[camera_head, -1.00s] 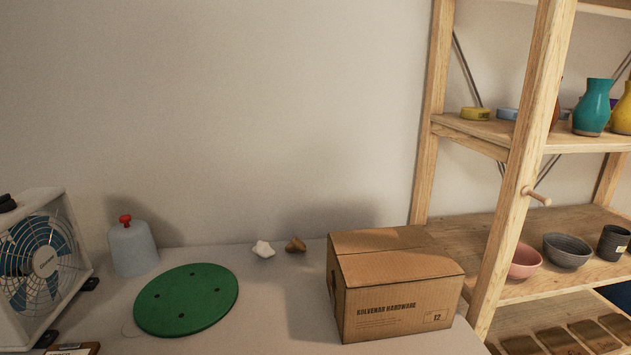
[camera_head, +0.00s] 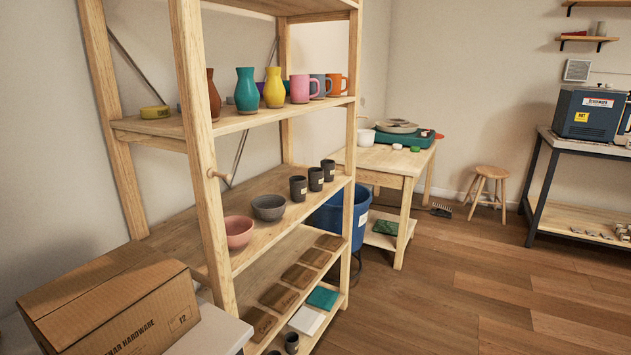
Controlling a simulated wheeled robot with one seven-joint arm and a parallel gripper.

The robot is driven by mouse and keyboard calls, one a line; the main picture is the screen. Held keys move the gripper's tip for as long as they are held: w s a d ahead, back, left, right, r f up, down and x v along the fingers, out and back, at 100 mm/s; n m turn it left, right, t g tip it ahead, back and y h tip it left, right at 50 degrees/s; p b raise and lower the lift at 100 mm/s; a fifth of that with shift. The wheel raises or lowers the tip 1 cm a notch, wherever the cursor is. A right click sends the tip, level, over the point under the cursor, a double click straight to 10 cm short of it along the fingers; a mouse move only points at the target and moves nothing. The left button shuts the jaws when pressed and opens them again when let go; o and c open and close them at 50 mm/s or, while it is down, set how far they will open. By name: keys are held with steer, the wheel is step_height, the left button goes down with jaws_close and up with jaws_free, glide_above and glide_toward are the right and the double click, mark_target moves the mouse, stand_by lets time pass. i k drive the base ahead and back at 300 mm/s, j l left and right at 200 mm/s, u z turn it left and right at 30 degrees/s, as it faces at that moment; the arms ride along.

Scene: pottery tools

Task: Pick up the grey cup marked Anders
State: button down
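Three dark grey cups stand in a row on the middle shelf of the wooden rack: a near one (camera_head: 298,189), a middle one (camera_head: 316,179) and a far one (camera_head: 328,171). Small pale labels show on them, too small to read, so I cannot tell which is marked Anders. A grey mug with a handle (camera_head: 321,87) stands on the upper shelf between a pink mug (camera_head: 304,89) and an orange mug (camera_head: 336,84). A small dark cup (camera_head: 291,342) sits low at the bottom of the rack. My gripper is not in view.
A grey bowl (camera_head: 268,207) and a pink bowl (camera_head: 238,231) stand left of the cups. A rack post (camera_head: 196,130) with a peg rises in front. A cardboard box (camera_head: 110,300) fills the lower left. Wooden floor (camera_head: 450,290) is open at right.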

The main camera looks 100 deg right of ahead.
mark_target(316, 175)
steer(key=k+l, duration=0.3)
steer(key=l, duration=0.15)
steer(key=k+l, duration=0.6)
steer(key=l, duration=0.25)
steer(key=k+l, duration=0.3)
steer(key=l, duration=0.15)
steer(key=k+l+z, duration=0.1)
steer(key=k+l, duration=0.5)
steer(key=l, duration=0.3)
steer(key=k+l, duration=0.3)
steer(key=l, duration=0.15)
steer(key=k+l, duration=0.3)
steer(key=l, duration=0.15)
